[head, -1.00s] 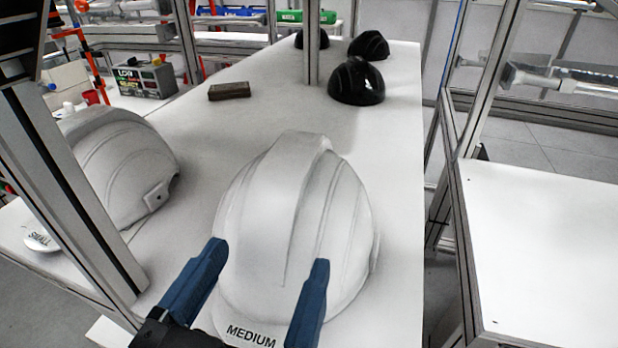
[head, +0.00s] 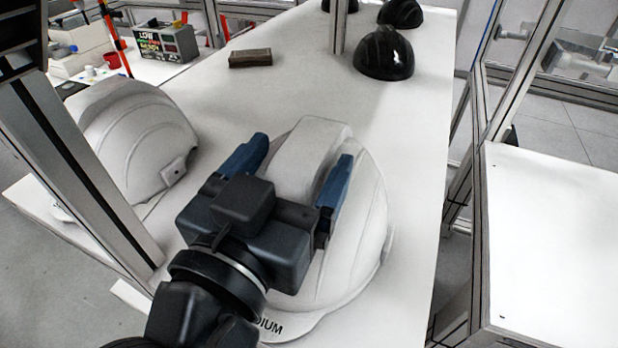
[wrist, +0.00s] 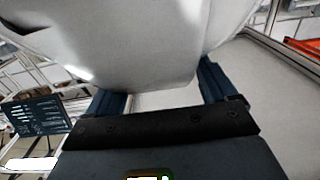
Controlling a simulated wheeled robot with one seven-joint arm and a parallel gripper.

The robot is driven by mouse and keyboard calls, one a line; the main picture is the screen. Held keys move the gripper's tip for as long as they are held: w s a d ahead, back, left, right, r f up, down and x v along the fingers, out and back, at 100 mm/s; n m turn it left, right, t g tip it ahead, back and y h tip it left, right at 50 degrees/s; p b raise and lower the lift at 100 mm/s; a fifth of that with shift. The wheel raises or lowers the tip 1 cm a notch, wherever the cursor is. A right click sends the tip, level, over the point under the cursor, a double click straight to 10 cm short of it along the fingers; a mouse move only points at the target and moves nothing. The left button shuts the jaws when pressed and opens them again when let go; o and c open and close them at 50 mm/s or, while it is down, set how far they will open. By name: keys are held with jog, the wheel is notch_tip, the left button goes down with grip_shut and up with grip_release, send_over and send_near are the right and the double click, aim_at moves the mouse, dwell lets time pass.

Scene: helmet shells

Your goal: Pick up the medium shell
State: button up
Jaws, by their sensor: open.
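The medium shell (head: 350,245) is a white helmet shell on the white table, its brim label partly covered by my gripper, with "DIUM" readable. My gripper (head: 304,160) is open above the shell in the head view, with its blue fingers apart on either side of the raised centre ridge. In the wrist view the white shell (wrist: 140,45) fills the top, and the open fingers of my gripper (wrist: 158,88) reach up toward it. I cannot tell whether the fingers touch it. The small shell (head: 130,140), also white, stands to the left, partly behind a metal post.
The white table (head: 290,95) is clear behind the shell up to a brown block (head: 250,58). Black shells (head: 384,55) stand at the far right. A metal post (head: 85,150) rises at the left. Another white table (head: 560,250) is at the right across a gap.

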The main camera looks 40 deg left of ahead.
jog(key=shift+c, duration=0.5)
grip_shut()
dwell(0.3)
